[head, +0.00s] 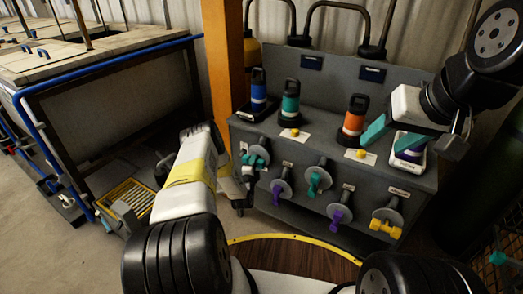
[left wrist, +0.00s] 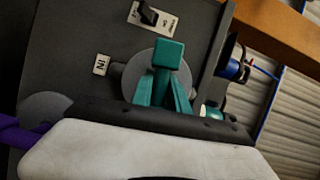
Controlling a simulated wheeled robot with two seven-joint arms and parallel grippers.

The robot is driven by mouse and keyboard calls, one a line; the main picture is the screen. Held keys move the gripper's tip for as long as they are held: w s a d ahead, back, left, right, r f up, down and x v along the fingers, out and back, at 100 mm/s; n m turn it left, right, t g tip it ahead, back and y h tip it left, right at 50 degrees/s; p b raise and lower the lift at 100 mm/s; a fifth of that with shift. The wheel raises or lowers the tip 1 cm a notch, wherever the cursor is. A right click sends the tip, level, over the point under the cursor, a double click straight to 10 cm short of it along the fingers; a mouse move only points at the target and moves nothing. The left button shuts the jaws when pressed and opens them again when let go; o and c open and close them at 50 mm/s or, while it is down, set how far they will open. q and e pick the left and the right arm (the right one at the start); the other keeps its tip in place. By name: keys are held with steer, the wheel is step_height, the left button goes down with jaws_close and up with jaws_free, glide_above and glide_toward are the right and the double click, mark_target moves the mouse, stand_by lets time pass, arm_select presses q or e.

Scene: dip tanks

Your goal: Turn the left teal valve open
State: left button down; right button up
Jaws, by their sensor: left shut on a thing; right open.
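The left teal valve (head: 259,151) is at the left end of the front face of a dark grey panel (head: 330,160). In the left wrist view its teal handle (left wrist: 168,53) stands in front of a round grey disc (left wrist: 131,76). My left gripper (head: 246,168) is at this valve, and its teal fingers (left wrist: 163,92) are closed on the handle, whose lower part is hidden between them. My right gripper (head: 392,133) is open, with its teal fingers apart, near the purple-banded bottle (head: 411,154) at the panel's right end; whether they touch it I cannot tell.
Another teal valve (head: 315,181), purple valves (head: 277,192) and a yellow valve (head: 385,228) are close by. Blue (head: 258,92), teal (head: 290,104) and orange (head: 353,122) bottles stand on the ledge. An orange post (head: 224,60) rises left of the panel.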

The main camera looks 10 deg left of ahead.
arm_select(q)
steer(key=n+g, duration=0.1)
steer(key=n, duration=0.2)
steer(key=shift+n+g+h, duration=0.3)
steer(key=n+g+h, duration=0.1)
steer(key=n, duration=0.2)
steer(key=n+g+h, duration=0.1)
steer(key=n+h, duration=0.1)
steer(key=n, duration=0.1)
steer(key=shift+a+g, duration=0.1)
steer(key=shift+g, duration=0.2)
steer(key=shift+n+g+h, duration=0.3)
steer(key=shift+n+h, duration=0.4)
steer(key=shift+n, duration=0.6)
steer(key=c, duration=1.3)
jaws_free()
steer(key=shift+s, duration=0.1)
